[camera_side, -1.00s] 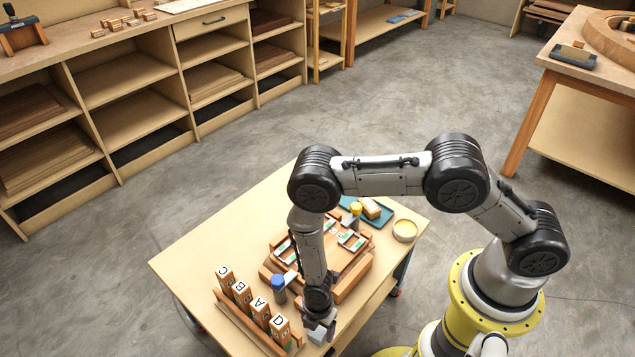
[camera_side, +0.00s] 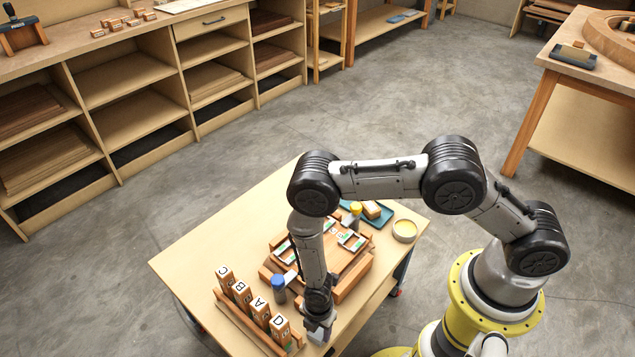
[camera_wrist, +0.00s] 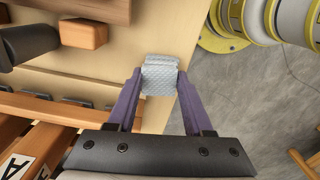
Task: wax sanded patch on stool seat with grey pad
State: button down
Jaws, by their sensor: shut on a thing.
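My gripper (camera_wrist: 160,88) is shut on the grey pad (camera_wrist: 160,76), a light, dimpled block held between the two purple fingers. In the wrist view the pad is over the table's edge, with bare floor to its right. In the side view my gripper (camera_side: 319,333) is at the table's near edge, right of the lettered blocks. The wooden piece that appears to be the stool seat (camera_side: 345,262) lies mid-table with green-and-white markings, away from the pad. My arm partly hides it, and I cannot make out the sanded patch.
A rack holds upright blocks lettered C, B, A and D (camera_side: 279,328). A blue-capped bottle (camera_side: 278,288) stands beside the seat. At the back right are a round yellow tin (camera_side: 404,231), a teal tray (camera_side: 384,218) and a yellow-capped bottle (camera_side: 355,208). The table's left side is clear.

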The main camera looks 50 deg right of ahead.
aim_at(318, 332)
jog(key=shift+r, duration=0.1)
jog(key=shift+r, duration=3.9)
jog(key=c, duration=0.8)
grip_release()
grip_shut()
